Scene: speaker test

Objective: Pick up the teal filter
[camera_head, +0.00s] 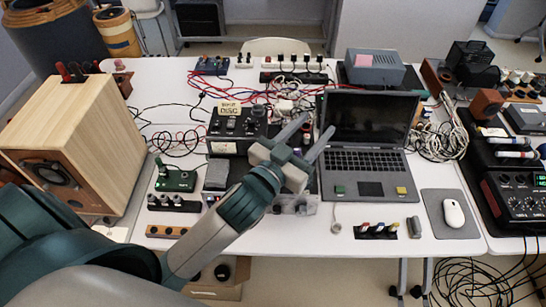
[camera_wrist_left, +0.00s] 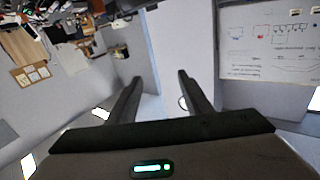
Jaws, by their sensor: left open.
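A small dark teal-green box (camera_head: 175,181) with a knob or plug on top sits on the left part of the table, just right of the wooden speaker; it looks like the teal filter. My left gripper (camera_head: 320,123) is open and empty, above the table in front of the laptop's left edge. It is well to the right of the teal box, not touching it. In the left wrist view the open fingers (camera_wrist_left: 159,77) have nothing between them, and the teal box cannot be made out there. My right gripper is not in view.
The wooden speaker (camera_head: 75,140) stands at the left. The laptop (camera_head: 366,118) is right of my gripper, with a black device (camera_head: 237,122) behind my arm. Cables lie across the table. A mouse (camera_head: 453,213) is on a grey pad at the right.

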